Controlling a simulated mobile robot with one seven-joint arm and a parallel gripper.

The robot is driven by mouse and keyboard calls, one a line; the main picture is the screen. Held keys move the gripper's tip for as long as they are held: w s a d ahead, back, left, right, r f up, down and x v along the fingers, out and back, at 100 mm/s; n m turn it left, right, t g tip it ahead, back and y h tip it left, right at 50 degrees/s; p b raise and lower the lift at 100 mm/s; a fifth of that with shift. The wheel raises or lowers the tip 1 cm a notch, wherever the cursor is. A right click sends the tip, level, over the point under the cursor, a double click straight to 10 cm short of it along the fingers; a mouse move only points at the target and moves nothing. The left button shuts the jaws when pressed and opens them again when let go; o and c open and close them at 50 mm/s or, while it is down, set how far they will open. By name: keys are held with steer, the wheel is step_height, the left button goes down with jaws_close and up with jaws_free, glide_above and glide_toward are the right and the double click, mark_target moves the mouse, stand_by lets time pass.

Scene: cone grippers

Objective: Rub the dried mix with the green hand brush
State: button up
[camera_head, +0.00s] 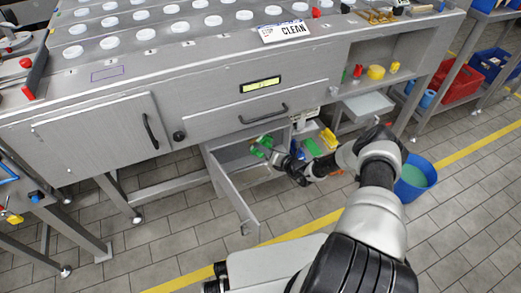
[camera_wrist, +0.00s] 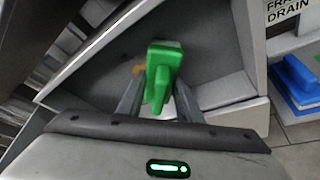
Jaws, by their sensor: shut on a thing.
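My gripper (camera_head: 272,153) is at the mouth of an open cabinet under the grey machine, shut on the green hand brush (camera_head: 262,143). In the wrist view the brush (camera_wrist: 164,70) stands between the two grey fingers of the gripper (camera_wrist: 160,95), with its wide end away from me. Its bristles cannot be made out. A small orange-brown patch (camera_wrist: 139,69) shows on the cabinet's grey inner surface, just left of the brush; it may be the dried mix. I cannot tell whether the brush touches the surface.
The cabinet door (camera_head: 230,190) hangs open toward the floor. Right of the cabinet are a green block (camera_head: 312,147) and a yellow item (camera_head: 329,138). A blue bucket (camera_head: 414,180) stands on the tiled floor to the right. A blue object (camera_wrist: 298,78) lies right of the cabinet.

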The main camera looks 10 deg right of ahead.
mark_target(251, 142)
steer(key=shift+w, duration=0.1)
steer(key=shift+a+r+p, duration=0.15)
steer(key=shift+a+p, duration=0.75)
steer(key=shift+a, duration=1.2)
steer(key=shift+c, duration=0.3)
steer(key=shift+s+r+p, duration=0.2)
steer(key=shift+r+p, duration=0.55)
steer(key=shift+r, duration=0.1)
steer(key=shift+w+d+f+b, duration=0.1)
steer(key=shift+d+f+b, duration=0.1)
steer(key=shift+d+b, duration=0.4)
steer(key=shift+w+d+b, duration=0.15)
steer(key=shift+d+b, duration=0.55)
steer(key=shift+d, duration=0.8)
steer(key=shift+a+r+p, duration=0.1)
steer(key=shift+a+p, duration=0.3)
steer(key=shift+a, duration=0.1)
steer(key=shift+s+a+p, duration=0.25)
steer(key=shift+a+p, duration=0.1)
steer(key=shift+a, duration=0.4)
steer(key=shift+s+a+p, duration=0.2)
steer(key=shift+a+p, duration=0.15)
steer(key=shift+a, duration=0.4)
